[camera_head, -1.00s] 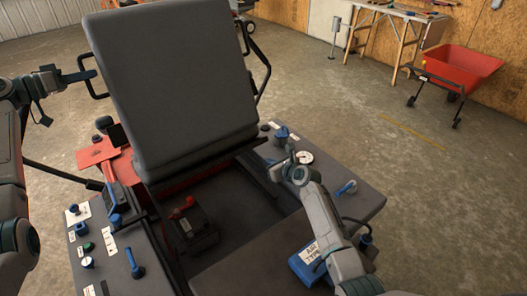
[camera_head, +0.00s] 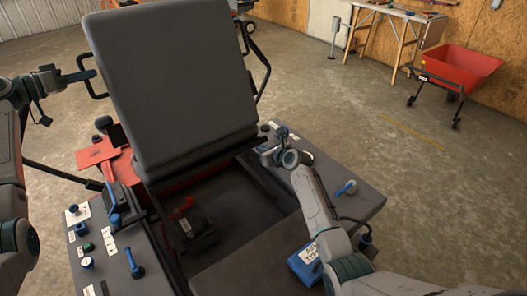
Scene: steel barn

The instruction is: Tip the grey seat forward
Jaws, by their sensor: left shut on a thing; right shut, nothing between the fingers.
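The grey seat (camera_head: 170,85) stands tilted up as a large dark panel in the middle of the head view. An open compartment (camera_head: 235,195) shows below it. My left gripper (camera_head: 84,76) is at the left edge of the seat, shut on the black loop handle (camera_head: 97,95) there. My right gripper (camera_head: 268,157) is shut and empty, low at the right of the seat's lower edge, over the inner edge of the right console. I cannot tell whether it touches anything.
A dark battery with a red terminal cover (camera_head: 183,207) sits in the compartment. Consoles with blue levers flank it, left (camera_head: 120,262) and right (camera_head: 360,203). A blue labelled box (camera_head: 305,265) lies by my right arm. A red cart (camera_head: 462,68) and workbench (camera_head: 400,12) stand far off.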

